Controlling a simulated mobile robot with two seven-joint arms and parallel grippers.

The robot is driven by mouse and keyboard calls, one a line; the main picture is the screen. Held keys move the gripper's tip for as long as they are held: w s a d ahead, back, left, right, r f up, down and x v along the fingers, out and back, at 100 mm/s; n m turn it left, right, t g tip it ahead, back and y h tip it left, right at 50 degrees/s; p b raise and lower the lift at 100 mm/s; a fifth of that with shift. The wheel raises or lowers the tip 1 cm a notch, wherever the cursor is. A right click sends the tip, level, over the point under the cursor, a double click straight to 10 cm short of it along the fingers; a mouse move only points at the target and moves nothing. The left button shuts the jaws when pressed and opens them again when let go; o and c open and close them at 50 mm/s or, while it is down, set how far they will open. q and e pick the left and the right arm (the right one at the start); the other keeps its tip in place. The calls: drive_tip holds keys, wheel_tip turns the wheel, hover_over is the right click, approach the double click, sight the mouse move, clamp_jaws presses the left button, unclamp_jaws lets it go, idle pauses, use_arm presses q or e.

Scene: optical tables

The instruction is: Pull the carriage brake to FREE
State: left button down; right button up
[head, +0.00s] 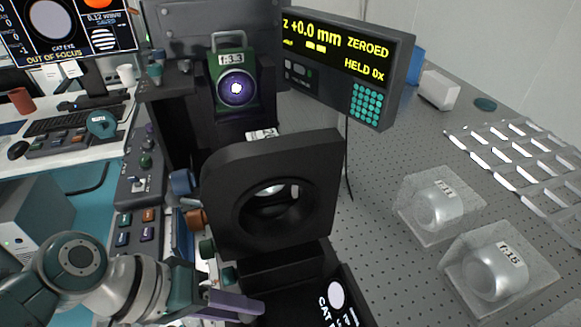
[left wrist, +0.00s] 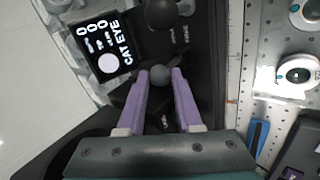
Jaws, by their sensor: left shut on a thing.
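My left gripper (head: 236,303) is low in the head view, beside the base of the black carriage with the ring mount (head: 225,185). In the left wrist view its two purple fingers (left wrist: 160,77) are shut on a small grey ball knob (left wrist: 158,75), which I take to be the brake lever's end. The knob sits between the fingertips. In the head view this knob is hidden. A second, darker round knob (left wrist: 160,14) stands beyond the fingertips. Small lettering near it is too small to read. My right gripper is not in view.
A "CAT EYE" display (left wrist: 108,62) is left of the fingers; a ruler scale (left wrist: 236,90) runs to the right. The green f/3.3 unit (head: 232,65) stands behind the carriage. A readout (head: 345,62) shows +0.0 mm, ZEROED. Clear cases (head: 497,275) stand at right.

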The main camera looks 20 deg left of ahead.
use_arm(q)
drive_tip(key=a+f+t+h+b, duration=0.1)
drive_tip(key=b, duration=0.2)
drive_tip(key=s+a+f+t+h+b, duration=0.1)
drive_tip(key=h+b, duration=0.1)
drive_tip(key=b, duration=0.2)
drive_tip(key=shift+s+t, duration=0.25)
drive_tip(key=shift+t, duration=0.05)
drive_tip(key=shift+s+a+r+h+b, duration=0.1)
drive_tip(key=shift+a+r+h+b, duration=0.1)
drive_tip(key=shift+h+b, duration=0.55)
drive_tip(key=c, duration=0.6)
unclamp_jaws()
drive_tip(key=v, duration=1)
drive_tip(key=shift+s+d, duration=0.1)
drive_tip(key=shift+d, duration=0.05)
drive_tip(key=shift+d, duration=0.1)
